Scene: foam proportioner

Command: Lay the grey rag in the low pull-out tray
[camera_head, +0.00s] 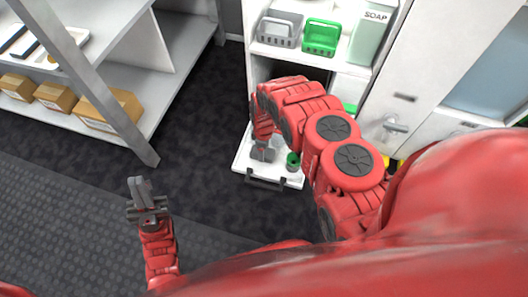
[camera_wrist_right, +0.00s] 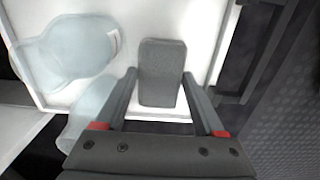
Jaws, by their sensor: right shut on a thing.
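The grey rag (camera_wrist_right: 162,72) is a small rounded grey slab between the fingers of my right gripper (camera_wrist_right: 160,82), which is shut on it. In the head view the rag (camera_head: 263,153) is over the front left part of the low pull-out white tray (camera_head: 240,166). The tray also shows in the right wrist view (camera_wrist_right: 205,40). I cannot tell whether the rag touches the tray floor. My right arm hides part of the tray. My left gripper (camera_head: 141,190) is empty over the dark floor; its finger gap is unclear.
A green-capped container (camera_head: 293,160) stands in the tray beside the rag; pale translucent bottles (camera_wrist_right: 70,50) show in the wrist view. Above are a grey basket (camera_head: 280,28), a green basket (camera_head: 321,37) and a soap bottle (camera_head: 371,35). A shelf with boxes (camera_head: 105,108) is left.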

